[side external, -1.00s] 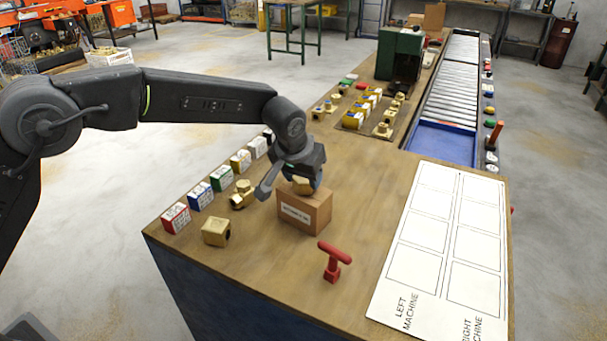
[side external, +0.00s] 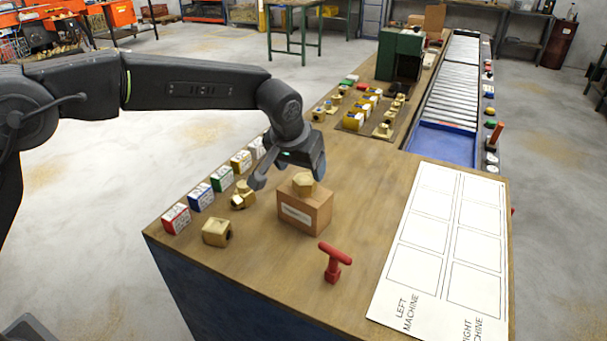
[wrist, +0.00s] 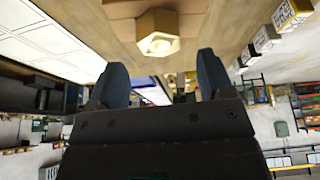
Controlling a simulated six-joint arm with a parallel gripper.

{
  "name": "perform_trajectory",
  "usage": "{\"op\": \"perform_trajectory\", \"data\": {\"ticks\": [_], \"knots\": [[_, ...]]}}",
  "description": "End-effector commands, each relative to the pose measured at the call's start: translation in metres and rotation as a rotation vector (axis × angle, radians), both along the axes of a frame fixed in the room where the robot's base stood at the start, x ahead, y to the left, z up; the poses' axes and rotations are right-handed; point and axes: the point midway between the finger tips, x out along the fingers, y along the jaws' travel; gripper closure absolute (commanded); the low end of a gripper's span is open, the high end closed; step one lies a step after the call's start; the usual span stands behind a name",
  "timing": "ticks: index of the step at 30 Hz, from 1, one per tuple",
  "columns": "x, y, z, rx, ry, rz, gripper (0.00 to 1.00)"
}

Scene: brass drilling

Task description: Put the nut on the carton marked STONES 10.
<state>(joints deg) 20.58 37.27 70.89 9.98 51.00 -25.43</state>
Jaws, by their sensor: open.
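The brass nut (side external: 304,183) rests on top of the brown carton (side external: 305,214), near its middle. The carton stands on the wooden bench; its white label is too small to read. In the wrist view the hexagonal nut (wrist: 158,33) shows at the top, beyond my fingertips, with part of the carton (wrist: 118,9) around it. My gripper (side external: 288,178) is open and empty, behind and above the carton in the side view. In the wrist view its two fingers (wrist: 160,78) are wide apart and clear of the nut.
A brass block (side external: 216,232) and a brass fitting (side external: 242,196) lie left of the carton. A row of coloured boxes (side external: 200,196) lines the left bench edge. A red T-handle (side external: 334,262) stands at the front. A white marked sheet (side external: 440,240) lies at right.

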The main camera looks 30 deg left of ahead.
Motion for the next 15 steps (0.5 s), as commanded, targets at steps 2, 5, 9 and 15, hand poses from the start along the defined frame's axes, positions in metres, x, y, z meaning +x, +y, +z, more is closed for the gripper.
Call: {"op": "perform_trajectory", "data": {"ticks": [2, 5, 9, 15], "knots": [[-0.007, 0.0, 0.019, -0.002, -0.003, -0.001, 0.26], [-0.015, 0.0, 0.038, -0.001, -0.003, 0.0, 0.26], [-0.024, -0.001, 0.059, -0.001, -0.002, -0.001, 0.26], [-0.031, 0.0, 0.074, 0.0, 0.0, -0.001, 0.26]]}}
